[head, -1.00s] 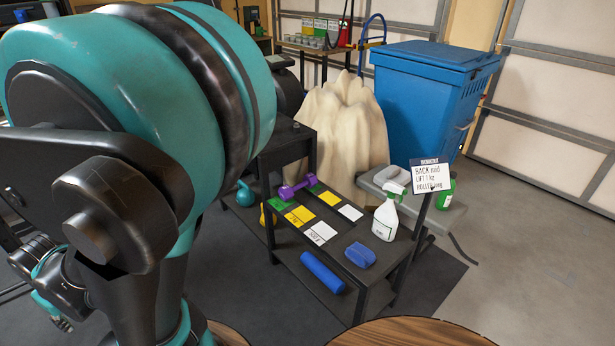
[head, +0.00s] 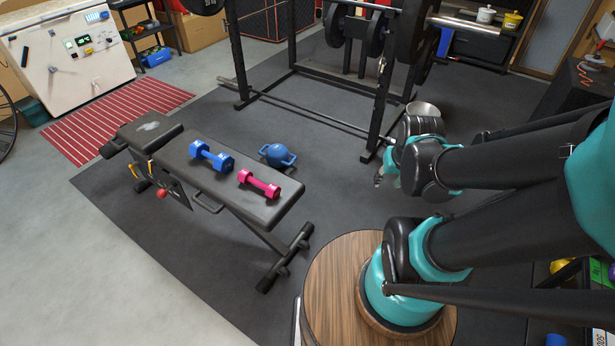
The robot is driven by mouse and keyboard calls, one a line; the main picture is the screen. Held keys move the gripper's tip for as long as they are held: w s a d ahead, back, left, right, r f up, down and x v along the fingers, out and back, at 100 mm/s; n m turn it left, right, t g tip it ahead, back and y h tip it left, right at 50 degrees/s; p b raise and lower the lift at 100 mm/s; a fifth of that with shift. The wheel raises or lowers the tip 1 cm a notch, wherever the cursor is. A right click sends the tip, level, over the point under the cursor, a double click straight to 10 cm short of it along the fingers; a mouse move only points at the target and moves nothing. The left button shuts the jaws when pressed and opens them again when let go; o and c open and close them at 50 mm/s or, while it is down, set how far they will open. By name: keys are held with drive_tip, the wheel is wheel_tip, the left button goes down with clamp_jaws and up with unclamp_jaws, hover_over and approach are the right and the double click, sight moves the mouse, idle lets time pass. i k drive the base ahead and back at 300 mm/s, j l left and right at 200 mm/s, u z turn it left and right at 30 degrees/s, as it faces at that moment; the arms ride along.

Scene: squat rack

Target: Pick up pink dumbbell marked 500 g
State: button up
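A pink dumbbell (head: 259,184) lies on the seat of a black flat bench (head: 276,209), toward its near right end. Any marking on it is too small to read. A blue dumbbell (head: 211,156) lies on the same bench, to the left of and behind the pink one, apart from it. My gripper (head: 379,181) hangs at the end of my arm, to the right of the bench and well apart from the pink dumbbell. It is small and dark here, and I cannot tell whether its fingers are open.
A blue kettlebell (head: 278,155) stands on the floor mat behind the bench. A squat rack (head: 384,90) with a barbell stands at the back. A metal bucket (head: 423,109) is behind my arm. A red striped mat (head: 118,118) lies left. Grey floor (head: 130,270) at front left is clear.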

sight(272, 191)
drive_tip(key=k+j+u, duration=0.1)
drive_tip(key=u, duration=0.3)
drive_tip(key=k+j+u, duration=0.15)
drive_tip(key=u, duration=0.25)
drive_tip(key=k, duration=0.1)
